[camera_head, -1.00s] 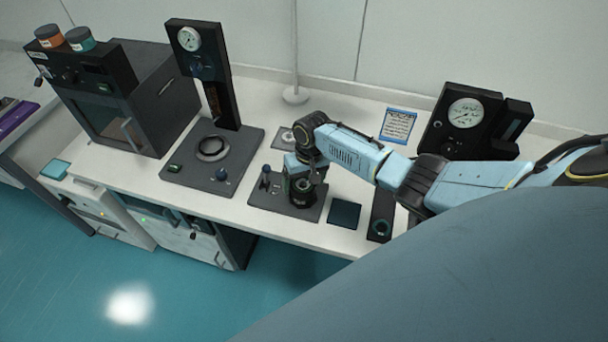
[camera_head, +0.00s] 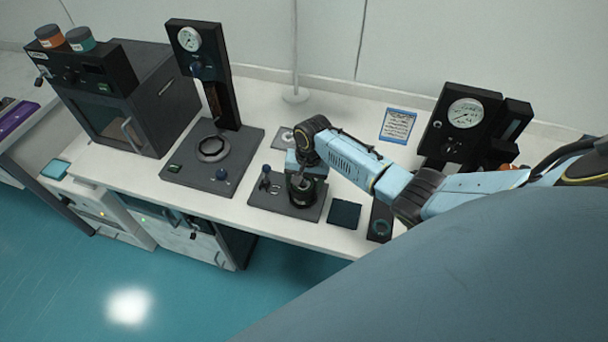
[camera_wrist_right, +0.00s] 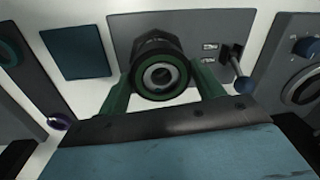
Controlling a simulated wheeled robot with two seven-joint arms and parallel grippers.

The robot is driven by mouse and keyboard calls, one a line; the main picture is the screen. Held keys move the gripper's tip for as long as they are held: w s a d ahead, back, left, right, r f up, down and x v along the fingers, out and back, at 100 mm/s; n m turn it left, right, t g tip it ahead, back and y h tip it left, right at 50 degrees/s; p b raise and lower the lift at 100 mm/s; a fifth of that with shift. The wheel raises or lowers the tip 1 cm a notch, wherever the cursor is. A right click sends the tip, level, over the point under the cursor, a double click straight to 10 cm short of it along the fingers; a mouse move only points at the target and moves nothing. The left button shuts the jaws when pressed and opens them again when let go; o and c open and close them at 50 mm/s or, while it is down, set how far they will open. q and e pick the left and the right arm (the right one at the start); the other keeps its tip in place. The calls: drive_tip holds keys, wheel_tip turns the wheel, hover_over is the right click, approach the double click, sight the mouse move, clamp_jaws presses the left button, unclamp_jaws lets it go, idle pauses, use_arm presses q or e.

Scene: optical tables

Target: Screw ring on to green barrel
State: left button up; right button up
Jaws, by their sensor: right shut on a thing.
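My right gripper (camera_head: 303,190) points down over a dark fixture plate (camera_head: 260,198) on the white bench. In the right wrist view its two green fingers (camera_wrist_right: 163,88) stand on either side of a round part with a green rim (camera_wrist_right: 163,92). The gripper is shut on this ring. A pale hollow centre shows inside it, and a dark faceted body (camera_wrist_right: 154,40) lies directly behind. The wrist hides most of the barrel in the head view, so I cannot tell how far the ring is seated. My left gripper is not in view.
A lever with a dark knob (camera_head: 265,170) stands on the plate beside the hand. A dark teal mat (camera_head: 344,213) and a black strip with a teal-rimmed circle (camera_head: 381,228) lie to the right. A gauge press (camera_head: 203,187) stands left; a gauge unit (camera_head: 464,115) stands at the back right.

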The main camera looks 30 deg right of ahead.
drive_tip(key=m, duration=0.6)
drive_tip(key=shift+t+h, duration=0.3)
drive_tip(key=m, duration=0.5)
drive_tip(key=shift+w+d+m+h, duration=0.1)
drive_tip(key=shift+d+m+h, duration=0.05)
drive_tip(key=shift+m+h, duration=0.15)
drive_tip(key=o, duration=1.3)
drive_tip(key=shift+c, duration=0.9)
